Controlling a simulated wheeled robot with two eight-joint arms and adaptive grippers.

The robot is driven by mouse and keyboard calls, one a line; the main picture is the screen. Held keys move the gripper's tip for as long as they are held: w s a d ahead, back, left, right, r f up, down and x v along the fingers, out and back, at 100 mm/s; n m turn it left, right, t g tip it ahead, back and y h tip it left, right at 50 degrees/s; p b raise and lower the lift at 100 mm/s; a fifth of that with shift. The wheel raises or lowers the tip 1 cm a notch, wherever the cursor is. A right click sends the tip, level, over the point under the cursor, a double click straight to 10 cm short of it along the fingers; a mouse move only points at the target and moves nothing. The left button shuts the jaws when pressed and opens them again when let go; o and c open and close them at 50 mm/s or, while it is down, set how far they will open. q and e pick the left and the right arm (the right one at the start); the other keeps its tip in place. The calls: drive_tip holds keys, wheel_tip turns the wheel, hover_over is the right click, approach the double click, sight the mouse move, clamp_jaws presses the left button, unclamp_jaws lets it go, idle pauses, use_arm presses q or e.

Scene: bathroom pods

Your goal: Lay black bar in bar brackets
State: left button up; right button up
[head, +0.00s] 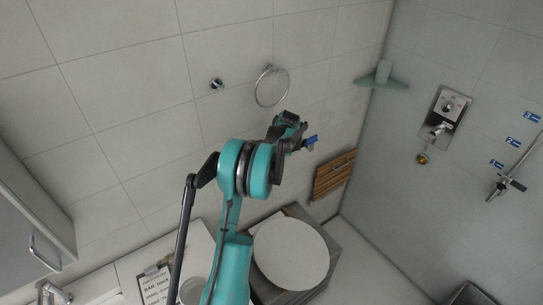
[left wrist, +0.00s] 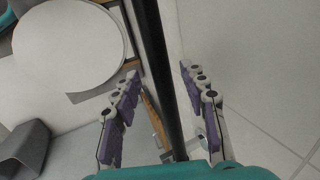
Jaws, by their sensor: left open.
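In the left wrist view a long black bar (left wrist: 165,60) runs from the top edge down between the two fingers of my left gripper (left wrist: 158,85). The fingers are open, with a gap on each side of the bar. Its lower end is hidden by the gripper's palm. In the head view my left gripper (head: 298,138) is in front of the tiled wall. A dark rod-like shape stands left of my arm; I cannot tell if it is the bar. A small chrome fitting (head: 216,84) is on the wall; I cannot tell if it is a bar bracket.
A chrome ring (head: 271,86) hangs on the wall. Below are a round white top (head: 290,253), a slatted wooden panel (head: 333,175) and a clipboard (head: 155,281). At right are a green corner shelf (head: 382,77), a shower mixer (head: 445,112) and blue tags (head: 533,116). The upper-left wall is bare.

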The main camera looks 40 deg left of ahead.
use_arm(q)
drive_tip(key=d+v, duration=0.1)
drive_tip(key=v, duration=1.1)
drive_tip(key=s+d+t+b, duration=0.2)
drive_tip(key=s+d+b, duration=0.4)
drive_tip(key=d, duration=0.5)
drive_tip(key=s+d+f+n+t+h+b, duration=0.3)
drive_tip(key=s+d+f+b, duration=0.7)
drive_tip(key=s+d+f, duration=0.7)
drive_tip(key=s+d+t+h, duration=0.1)
drive_tip(key=s+d, duration=0.1)
drive_tip(key=s, duration=0.2)
drive_tip(key=shift+s+d+b, duration=0.15)
drive_tip(key=shift+s+b, duration=0.05)
drive_tip(key=shift+b, duration=0.2)
use_arm(e)
wheel_tip(320, 180, down, 17)
drive_tip(key=shift+r, duration=0.1)
